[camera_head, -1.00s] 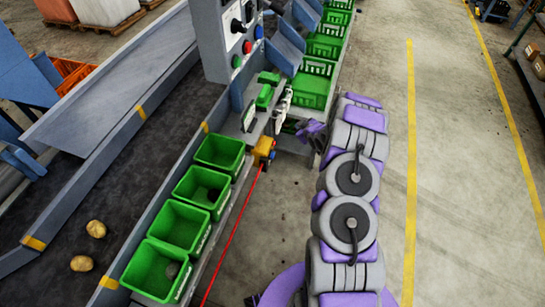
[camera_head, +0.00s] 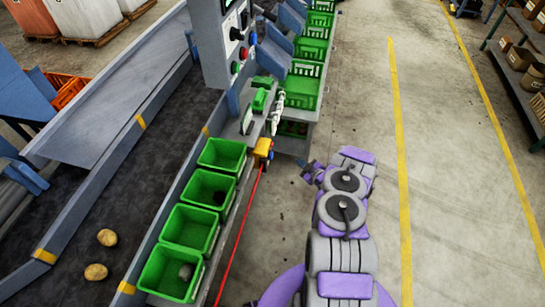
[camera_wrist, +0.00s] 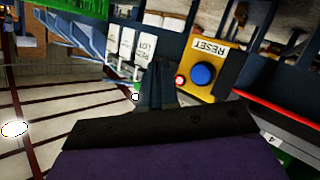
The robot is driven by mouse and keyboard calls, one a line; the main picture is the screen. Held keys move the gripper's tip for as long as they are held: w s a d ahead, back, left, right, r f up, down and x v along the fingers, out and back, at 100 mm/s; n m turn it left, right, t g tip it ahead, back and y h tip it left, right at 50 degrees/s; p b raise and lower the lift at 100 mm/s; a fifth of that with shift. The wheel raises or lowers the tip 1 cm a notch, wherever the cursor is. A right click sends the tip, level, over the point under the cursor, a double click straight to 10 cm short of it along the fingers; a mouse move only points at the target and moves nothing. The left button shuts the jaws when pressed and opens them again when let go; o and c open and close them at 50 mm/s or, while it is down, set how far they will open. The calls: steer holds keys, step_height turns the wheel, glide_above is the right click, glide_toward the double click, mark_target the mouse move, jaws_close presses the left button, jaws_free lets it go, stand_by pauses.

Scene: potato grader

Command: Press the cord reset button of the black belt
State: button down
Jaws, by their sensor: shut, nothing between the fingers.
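The yellow cord switch box (camera_head: 264,147) is mounted on the bench edge, beside the black belt (camera_head: 60,215). A red cord (camera_head: 238,235) runs from it along the green bins. In the wrist view the box (camera_wrist: 205,52) carries a RESET label, a round blue button (camera_wrist: 203,74) and a small red part (camera_wrist: 179,81). My gripper (camera_head: 306,170) is to the right of the box, apart from it, over the aisle. In the wrist view my gripper (camera_wrist: 157,70) is shut and empty, its tip pointing left of the blue button. The button's depth is hard to judge.
Green bins (camera_head: 190,228) line the bench. Two potatoes (camera_head: 101,255) lie on the belt. White tags (camera_wrist: 135,45) hang beside the box. The aisle right of my arm is clear.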

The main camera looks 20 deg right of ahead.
mark_target(271, 155)
steer(key=shift+a, duration=0.1)
steer(key=w+a+b, duration=0.5)
steer(key=a, duration=0.2)
stand_by(0.6)
steer(key=shift+a, duration=0.15)
stand_by(1.8)
steer(key=shift+w+a+p, duration=0.15)
steer(key=shift+a+p, duration=0.15)
steer(key=shift+a, duration=0.05)
